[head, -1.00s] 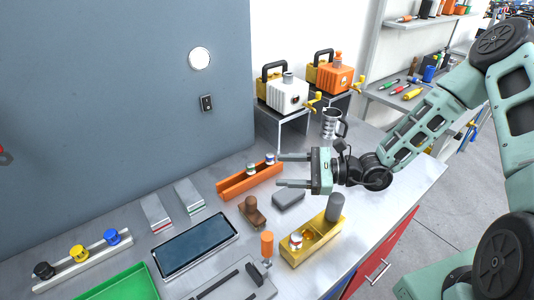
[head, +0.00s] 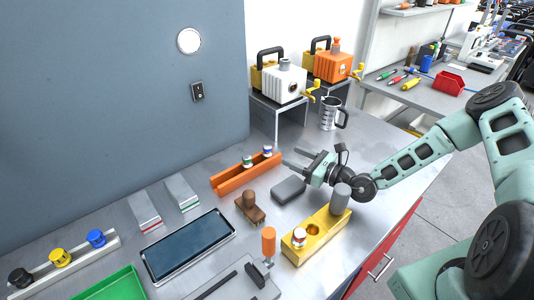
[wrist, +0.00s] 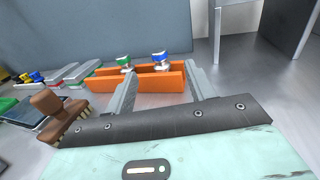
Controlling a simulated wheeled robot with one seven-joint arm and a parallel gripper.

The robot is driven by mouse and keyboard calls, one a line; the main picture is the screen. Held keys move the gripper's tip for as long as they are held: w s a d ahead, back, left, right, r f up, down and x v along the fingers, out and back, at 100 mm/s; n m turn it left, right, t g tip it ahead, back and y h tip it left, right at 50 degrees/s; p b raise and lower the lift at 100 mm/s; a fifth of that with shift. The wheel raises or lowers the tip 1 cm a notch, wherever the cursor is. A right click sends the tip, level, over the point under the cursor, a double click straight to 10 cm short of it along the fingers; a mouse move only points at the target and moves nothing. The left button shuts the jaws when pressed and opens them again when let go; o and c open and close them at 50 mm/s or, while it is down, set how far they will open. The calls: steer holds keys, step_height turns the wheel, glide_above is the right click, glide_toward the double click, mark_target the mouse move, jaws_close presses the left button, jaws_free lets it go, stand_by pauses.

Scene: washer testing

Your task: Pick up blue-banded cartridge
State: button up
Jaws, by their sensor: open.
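The blue-banded cartridge (head: 267,151) stands at the right part of an orange tray (head: 232,180). A green-banded cartridge (head: 247,161) stands to its left in the same tray. My gripper (head: 290,157) is open and empty, low over the table, with its fingers pointing toward the tray from the right. In the wrist view the blue-banded cartridge (wrist: 160,61) shows ahead between the two fingers (wrist: 160,78), beyond their tips. The green-banded cartridge (wrist: 124,63) is near the left finger's line. The tray's front wall (wrist: 158,83) hides the lower ends of both cartridges.
A dark grey box (head: 289,189) lies just below my gripper. A brown wooden-handled brush (head: 250,208) and a yellow block (head: 318,238) with a red-banded cartridge (head: 299,237) stand nearer. A metal stand (head: 291,119) and a steel mug (head: 331,114) are behind.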

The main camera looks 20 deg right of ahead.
mark_target(271, 148)
steer(key=p+x, duration=0.2)
steer(key=x, duration=0.6)
steer(key=shift+a+f, duration=0.15)
steer(key=shift+a, duration=0.1)
steer(key=c, duration=1.1)
